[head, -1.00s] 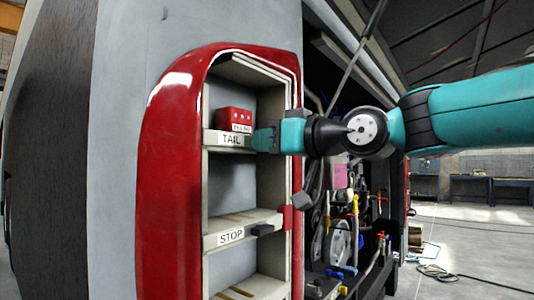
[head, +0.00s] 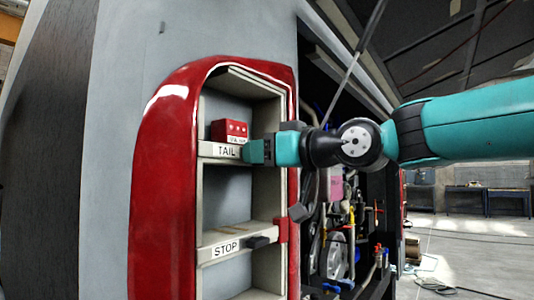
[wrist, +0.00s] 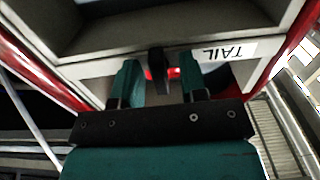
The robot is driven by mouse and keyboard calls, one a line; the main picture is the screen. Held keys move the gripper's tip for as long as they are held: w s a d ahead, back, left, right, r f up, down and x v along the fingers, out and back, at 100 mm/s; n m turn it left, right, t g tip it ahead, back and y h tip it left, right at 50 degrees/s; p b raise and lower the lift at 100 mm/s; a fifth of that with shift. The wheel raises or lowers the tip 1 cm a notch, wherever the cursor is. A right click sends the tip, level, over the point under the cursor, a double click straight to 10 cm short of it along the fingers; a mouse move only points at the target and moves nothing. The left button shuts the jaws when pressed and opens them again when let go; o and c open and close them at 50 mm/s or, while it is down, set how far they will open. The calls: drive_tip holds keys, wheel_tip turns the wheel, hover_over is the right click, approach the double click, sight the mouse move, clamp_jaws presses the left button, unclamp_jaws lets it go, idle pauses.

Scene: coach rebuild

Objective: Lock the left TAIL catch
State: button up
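The TAIL shelf (head: 207,149) is a pale ledge with a white TAIL label (head: 227,151), inside the red-framed opening. My gripper (head: 258,151) is at the right end of this shelf and hides its catch in the head view. In the wrist view, my teal fingers (wrist: 160,84) are apart, one on each side of a dark catch lever (wrist: 157,60). The lever looks narrower than the gap, and I cannot tell whether a finger touches it. A red part (wrist: 172,73) shows behind, between the fingers. The TAIL label appears upside down there (wrist: 226,52).
A red box (head: 230,130) stands on the TAIL shelf. Below, the STOP shelf (head: 209,253) has a dark catch (head: 258,242) and a red block (head: 281,229) at its right. The red frame (head: 163,180) borders the opening. Hoses and fittings (head: 345,235) fill the bay at right.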

drive_tip(key=b+v, duration=0.3)
drive_tip(key=v, duration=1.4)
drive_tip(key=shift+s, duration=0.2)
drive_tip(key=shift+d, duration=0.15)
wheel_tip(320, 180, down, 12)
drive_tip(key=s+a+m+g+h, duration=0.1)
drive_tip(key=a+m+g+h, duration=0.1)
drive_tip(key=g+h, duration=0.1)
drive_tip(key=s+d+f+m+g+h, duration=0.1)
drive_tip(key=s+f+g+h, duration=0.3)
drive_tip(key=s+f, duration=0.6)
drive_tip(key=s+d+f+g+h, duration=0.2)
drive_tip(key=s+f+g+h, duration=0.3)
drive_tip(key=f, duration=0.8)
wheel_tip(320, 180, up, 14)
drive_tip(key=t+y+p, duration=0.1)
drive_tip(key=y+p, duration=0.1)
drive_tip(key=p, duration=1.2)
drive_tip(key=shift+s+f+m, duration=0.25)
drive_tip(key=shift+s+m, duration=0.05)
drive_tip(key=shift+s, duration=0.2)
